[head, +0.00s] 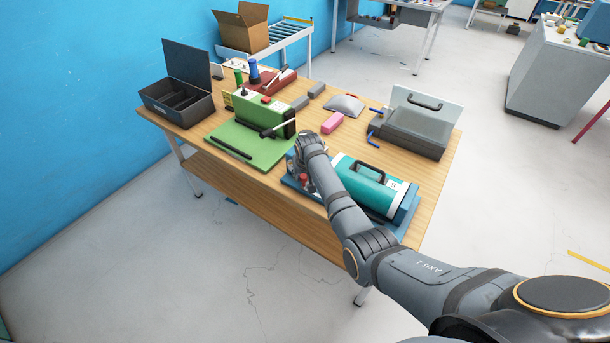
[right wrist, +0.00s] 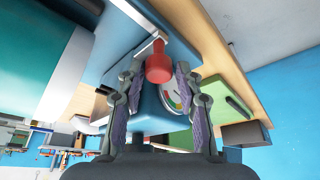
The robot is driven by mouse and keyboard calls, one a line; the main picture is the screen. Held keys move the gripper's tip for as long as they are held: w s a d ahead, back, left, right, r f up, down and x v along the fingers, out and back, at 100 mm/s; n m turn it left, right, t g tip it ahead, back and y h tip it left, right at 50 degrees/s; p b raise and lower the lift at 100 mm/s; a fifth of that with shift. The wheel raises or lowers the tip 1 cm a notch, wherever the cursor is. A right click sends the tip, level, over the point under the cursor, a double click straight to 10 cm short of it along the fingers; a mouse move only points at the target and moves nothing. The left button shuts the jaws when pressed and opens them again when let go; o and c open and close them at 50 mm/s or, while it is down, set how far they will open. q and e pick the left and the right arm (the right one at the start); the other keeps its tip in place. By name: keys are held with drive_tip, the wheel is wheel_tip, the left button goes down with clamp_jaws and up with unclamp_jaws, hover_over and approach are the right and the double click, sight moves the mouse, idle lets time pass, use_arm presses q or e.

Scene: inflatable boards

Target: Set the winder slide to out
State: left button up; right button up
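A machine with a teal drum (head: 372,184) and black handle lies on a blue base at the table's near right side. A red knob (head: 304,178) stands at the left end of this base, partly hidden by my right arm. In the right wrist view the red knob (right wrist: 159,66) sits on a pale metal bar, between the tips of my right gripper (right wrist: 158,76). The fingers are apart, with a small gap seen beside the knob. A round coloured dial (right wrist: 174,98) shows behind. No label naming the winder slide is readable. My left gripper is out of view.
A green machine on a green board (head: 238,150) is left of my right gripper. A grey case (head: 414,130), pink block (head: 332,122) and open dark box (head: 180,104) stand farther back on the wooden table (head: 432,185). A blue wall is behind.

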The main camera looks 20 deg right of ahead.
drive_tip(key=shift+a, duration=0.3)
drive_tip(key=shift+d, duration=0.25)
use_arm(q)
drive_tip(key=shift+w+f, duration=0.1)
use_arm(e)
drive_tip(key=v, duration=1.2)
drive_tip(key=shift+a, duration=0.1)
